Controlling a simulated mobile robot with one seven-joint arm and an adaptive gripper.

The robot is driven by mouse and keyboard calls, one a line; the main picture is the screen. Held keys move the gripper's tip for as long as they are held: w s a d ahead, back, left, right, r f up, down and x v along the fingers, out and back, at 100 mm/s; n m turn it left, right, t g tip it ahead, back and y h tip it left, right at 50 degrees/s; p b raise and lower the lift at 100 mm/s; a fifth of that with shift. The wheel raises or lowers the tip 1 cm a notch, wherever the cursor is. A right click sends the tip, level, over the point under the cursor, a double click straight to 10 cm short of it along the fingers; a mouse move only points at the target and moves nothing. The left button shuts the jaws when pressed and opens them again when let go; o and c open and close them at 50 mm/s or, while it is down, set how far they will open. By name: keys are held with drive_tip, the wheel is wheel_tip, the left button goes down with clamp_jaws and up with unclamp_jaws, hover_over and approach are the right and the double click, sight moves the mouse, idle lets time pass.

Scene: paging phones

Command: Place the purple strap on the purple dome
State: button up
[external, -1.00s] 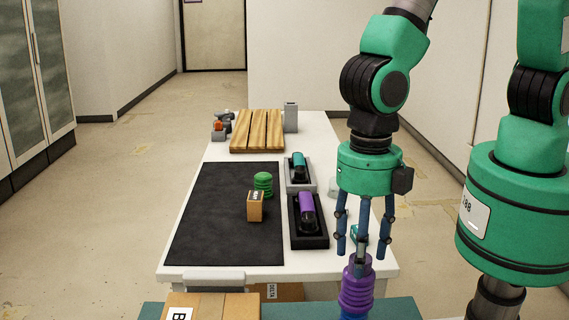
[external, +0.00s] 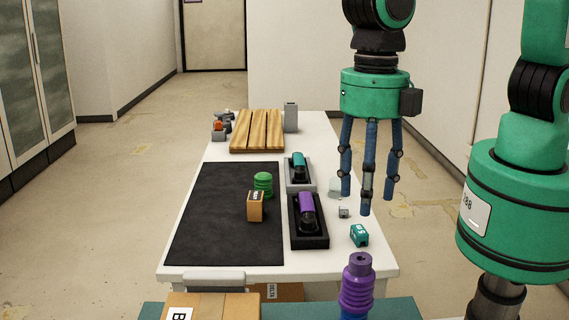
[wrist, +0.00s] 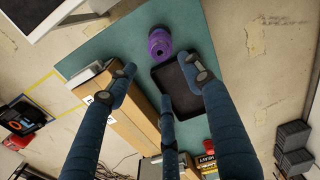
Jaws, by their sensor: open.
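A purple ribbed piece (external: 357,293) stands upright on the teal surface near the bottom, with a narrower, holed top. It looks like the dome; I cannot tell whether a separate strap is on it. It also shows in the wrist view (wrist: 159,42), beyond my fingers. A second purple thing, a dark cylinder with a purple sleeve (external: 306,203), lies in a black cradle (external: 322,240) on the white table. My gripper (external: 367,200) has three blue fingers. It is open and empty, above the ribbed piece and apart from it. Its fingers spread in the wrist view (wrist: 160,80).
Wooden slats (external: 257,131) lie at the back.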

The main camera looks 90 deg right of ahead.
idle(0.8)
drive_tip(key=s+d+r+m+t, duration=0.1)
drive_tip(key=s+d+r+m, duration=0.1)
drive_tip(key=d+r+m, duration=0.45)
drive_tip(key=s+d+r+m+t, duration=0.1)
drive_tip(key=s+d+r+m, duration=0.2)
drive_tip(key=d+r, duration=0.55)
drive_tip(key=s+d+r+m+t, duration=0.3)
drive_tip(key=s+d+r+m, duration=0.7)
drive_tip(key=s, duration=0.3)
drive_tip(key=shift+s+d+r+m+t, duration=0.15)
drive_tip(key=shift+d+r+m+t, duration=0.2)
drive_tip(key=shift+m, duration=0.4)
wheel_tip(320, 180, down, 8)
drive_tip(key=b, duration=0.7)
drive_tip(key=shift+r+b, duration=0.2)
drive_tip(key=shift+b, duration=0.15)
